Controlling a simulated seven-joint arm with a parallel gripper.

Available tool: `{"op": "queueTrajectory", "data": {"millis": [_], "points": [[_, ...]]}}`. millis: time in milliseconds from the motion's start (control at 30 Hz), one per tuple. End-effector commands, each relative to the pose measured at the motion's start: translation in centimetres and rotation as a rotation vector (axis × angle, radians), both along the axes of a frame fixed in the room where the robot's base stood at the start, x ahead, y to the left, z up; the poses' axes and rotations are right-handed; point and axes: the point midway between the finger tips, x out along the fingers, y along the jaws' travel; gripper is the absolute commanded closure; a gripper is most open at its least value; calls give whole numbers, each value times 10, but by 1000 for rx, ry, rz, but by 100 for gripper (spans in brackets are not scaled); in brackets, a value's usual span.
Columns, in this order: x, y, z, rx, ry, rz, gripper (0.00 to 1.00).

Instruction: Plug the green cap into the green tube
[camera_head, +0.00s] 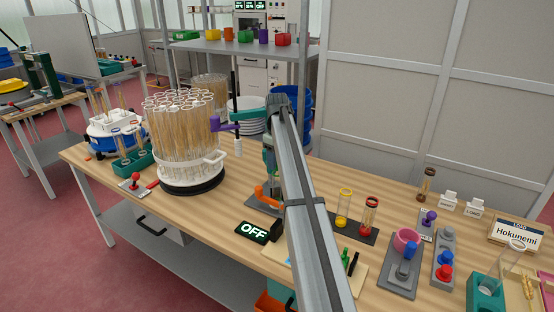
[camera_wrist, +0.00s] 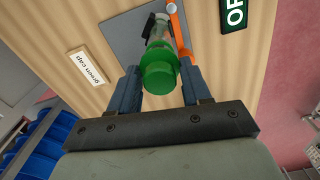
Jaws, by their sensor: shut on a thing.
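In the wrist view, my gripper (camera_wrist: 160,88) is shut on the green cap (camera_wrist: 158,74), with one blue-grey finger on each side. A clear tube (camera_wrist: 163,35) with green on it shows just beyond the cap, above a grey base plate. The cap lines up closely with the tube, but I cannot tell whether they touch or whether the cap is seated. In the head view, my gripper (camera_head: 269,152) is over the grey base, mostly hidden by my arm. The cap cannot be made out clearly there.
An orange lever (camera_wrist: 180,28) stands beside the tube. An OFF sign (camera_head: 252,232) lies in front of the base. A large rack of wheat tubes (camera_head: 190,170) stands to the left. Yellow-capped and red-capped tubes (camera_head: 369,215) stand to the right.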

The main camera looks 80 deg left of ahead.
Motion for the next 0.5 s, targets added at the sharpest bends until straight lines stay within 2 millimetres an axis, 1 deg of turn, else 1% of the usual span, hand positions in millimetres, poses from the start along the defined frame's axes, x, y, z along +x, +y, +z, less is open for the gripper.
{"op": "queueTrajectory", "data": {"millis": [267, 500], "points": [[0, 0, 0, 0, 0, 0, 80], [0, 0, -5, 0, 0, 0, 80]]}}
